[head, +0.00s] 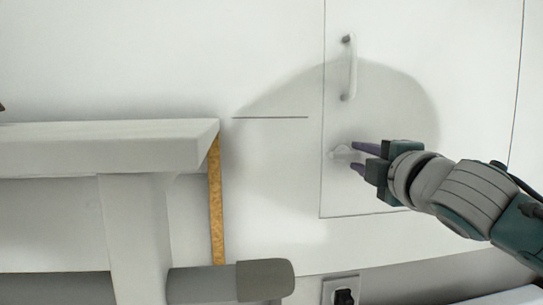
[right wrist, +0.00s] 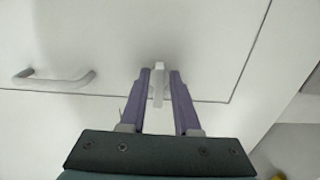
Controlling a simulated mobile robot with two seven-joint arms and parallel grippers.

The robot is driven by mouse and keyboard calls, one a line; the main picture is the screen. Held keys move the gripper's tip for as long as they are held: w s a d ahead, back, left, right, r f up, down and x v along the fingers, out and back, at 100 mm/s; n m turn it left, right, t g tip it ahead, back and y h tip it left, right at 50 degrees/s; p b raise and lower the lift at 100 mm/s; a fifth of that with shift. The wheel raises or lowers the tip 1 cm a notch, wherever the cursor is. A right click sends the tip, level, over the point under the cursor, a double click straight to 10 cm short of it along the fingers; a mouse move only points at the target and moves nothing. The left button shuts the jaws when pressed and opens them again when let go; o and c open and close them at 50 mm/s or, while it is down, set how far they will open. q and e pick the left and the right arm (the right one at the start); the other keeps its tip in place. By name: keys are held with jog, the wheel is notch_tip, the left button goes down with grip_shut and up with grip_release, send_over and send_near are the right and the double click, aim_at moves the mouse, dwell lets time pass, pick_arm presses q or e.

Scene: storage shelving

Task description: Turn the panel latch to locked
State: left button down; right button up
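The white panel latch (head: 343,153) sits on a white wall panel (head: 390,110), near the panel's lower left edge. In the right wrist view the latch (right wrist: 158,72) shows as a small pale plate with a narrow lever lying roughly along the fingers. My right gripper (head: 354,155) reaches in from the right at the latch. Its two purple fingers stand apart, one on each side of the lever, in the right wrist view (right wrist: 160,82). A gap shows beside the lever; whether one finger touches it I cannot tell. My left gripper is not in view.
A white bar handle (head: 351,68) stands out from the panel above the latch. A white shelf or bench (head: 100,150) with a wood-coloured edge fills the left. A wall socket (head: 342,291) is below the panel. The wall left of the latch is clear.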

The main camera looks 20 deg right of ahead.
jog(key=shift+o, duration=1)
jog(key=shift+s, duration=0.1)
jog(key=shift+s+a+f, duration=0.1)
jog(key=shift+s, duration=0.2)
jog(key=b+v, duration=0.4)
jog(key=v, duration=0.5)
jog(key=shift+s, duration=0.1)
